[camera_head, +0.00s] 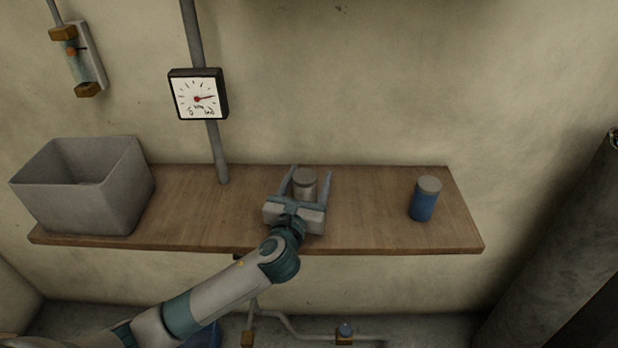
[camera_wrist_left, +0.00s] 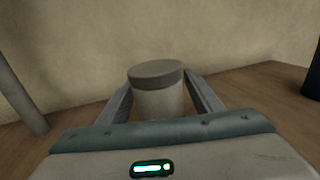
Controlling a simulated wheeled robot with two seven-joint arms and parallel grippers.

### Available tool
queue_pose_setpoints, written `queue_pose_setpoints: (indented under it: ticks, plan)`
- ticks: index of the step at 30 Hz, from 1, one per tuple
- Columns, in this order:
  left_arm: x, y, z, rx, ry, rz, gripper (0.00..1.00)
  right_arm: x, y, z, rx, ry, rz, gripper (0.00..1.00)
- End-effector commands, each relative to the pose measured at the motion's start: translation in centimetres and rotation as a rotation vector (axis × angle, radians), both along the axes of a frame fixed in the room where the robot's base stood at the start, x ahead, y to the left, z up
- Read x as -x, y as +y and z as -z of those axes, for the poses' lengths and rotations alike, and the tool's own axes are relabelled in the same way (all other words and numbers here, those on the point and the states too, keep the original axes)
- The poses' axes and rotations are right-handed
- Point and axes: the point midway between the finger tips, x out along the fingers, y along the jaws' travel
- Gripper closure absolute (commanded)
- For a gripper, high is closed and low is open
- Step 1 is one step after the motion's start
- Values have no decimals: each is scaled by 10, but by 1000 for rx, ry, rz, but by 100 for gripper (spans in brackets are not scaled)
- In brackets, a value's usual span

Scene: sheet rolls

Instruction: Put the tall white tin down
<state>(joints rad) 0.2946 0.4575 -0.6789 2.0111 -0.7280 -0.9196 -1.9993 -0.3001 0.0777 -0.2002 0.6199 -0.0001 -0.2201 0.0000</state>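The tall white tin (camera_head: 305,190) has a grey-brown lid and stands upright, apparently on the wooden shelf (camera_head: 372,205), near its middle. It also shows in the left wrist view (camera_wrist_left: 158,98). My left gripper (camera_head: 311,172) reaches in from the front with one finger on each side of the tin. The fingers are apart, and a gap shows between the tin and the right-hand finger. The gripper body hides the tin's base, so its contact with the shelf cannot be seen. My right gripper is not in view.
A grey open bin (camera_head: 80,195) stands at the shelf's left end. A blue tin (camera_head: 424,203) with a grey lid stands toward the right end. A vertical pipe (camera_head: 215,150) with a gauge (camera_head: 198,95) rises behind the shelf. The shelf between the white and blue tins is clear.

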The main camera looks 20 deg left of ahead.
Motion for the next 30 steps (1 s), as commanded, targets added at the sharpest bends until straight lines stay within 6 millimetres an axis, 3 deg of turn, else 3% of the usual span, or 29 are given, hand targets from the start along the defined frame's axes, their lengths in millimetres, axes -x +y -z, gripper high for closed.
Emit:
queue_pose_setpoints:
  ticks: [14,20,30]
  plan:
    - [4,0,-2,-1,0,1,39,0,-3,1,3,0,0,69]
    - [27,-1,-1,-1,1,2,39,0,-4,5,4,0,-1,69]
    - [86,-4,-1,0,1,2,39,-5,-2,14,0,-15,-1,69]
